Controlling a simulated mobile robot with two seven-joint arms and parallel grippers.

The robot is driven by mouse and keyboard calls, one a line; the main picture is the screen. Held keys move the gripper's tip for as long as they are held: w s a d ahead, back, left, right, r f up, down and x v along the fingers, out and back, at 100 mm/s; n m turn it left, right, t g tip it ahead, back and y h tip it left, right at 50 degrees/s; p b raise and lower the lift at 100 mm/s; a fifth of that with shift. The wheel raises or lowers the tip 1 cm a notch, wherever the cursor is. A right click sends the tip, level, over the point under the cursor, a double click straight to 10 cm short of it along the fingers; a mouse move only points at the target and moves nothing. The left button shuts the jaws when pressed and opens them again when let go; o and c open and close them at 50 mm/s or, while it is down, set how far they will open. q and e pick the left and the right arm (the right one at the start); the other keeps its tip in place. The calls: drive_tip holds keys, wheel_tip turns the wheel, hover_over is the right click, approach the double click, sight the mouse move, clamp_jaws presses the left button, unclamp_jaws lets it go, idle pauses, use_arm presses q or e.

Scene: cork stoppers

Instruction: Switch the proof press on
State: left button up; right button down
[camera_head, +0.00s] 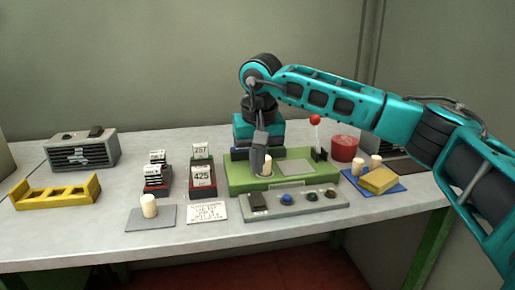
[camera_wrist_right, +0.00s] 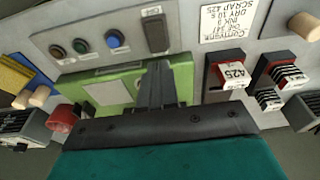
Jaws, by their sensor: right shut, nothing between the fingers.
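The green proof press (camera_head: 235,184) stands on the table, with a grey control panel (camera_head: 325,204) along its front. The panel carries a dark rocker switch (camera_head: 257,201) at its left end, then a blue button (camera_head: 286,197), a dark green button (camera_head: 310,196) and a brownish button (camera_head: 331,194). My right gripper (camera_head: 260,172) is shut and empty, pointing down over the press's left part, behind the rocker. In the wrist view its fingers (camera_wrist_right: 157,75) point towards the rocker (camera_wrist_right: 155,30), apart from it. Whether the rocker is pressed cannot be told. My left gripper is not in view.
A pale cork (camera_head: 268,168) stands by my right fingertips. A red-knobbed lever (camera_head: 315,120) rises at the press's right. Number blocks 257 and 425 (camera_head: 202,176), a written card (camera_head: 207,212) and a cork on a grey pad (camera_head: 149,206) lie left. A red pot (camera_head: 345,147) stands right.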

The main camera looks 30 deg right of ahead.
sight(255, 194)
drive_tip(key=f, duration=0.4)
drive_tip(key=w+f, duration=0.1)
drive_tip(key=f, duration=0.1)
drive_tip(key=shift+d+b, duration=0.15)
drive_tip(key=shift+b, duration=0.2)
drive_tip(key=shift+w+f, duration=0.1)
drive_tip(key=shift+f, duration=0.35)
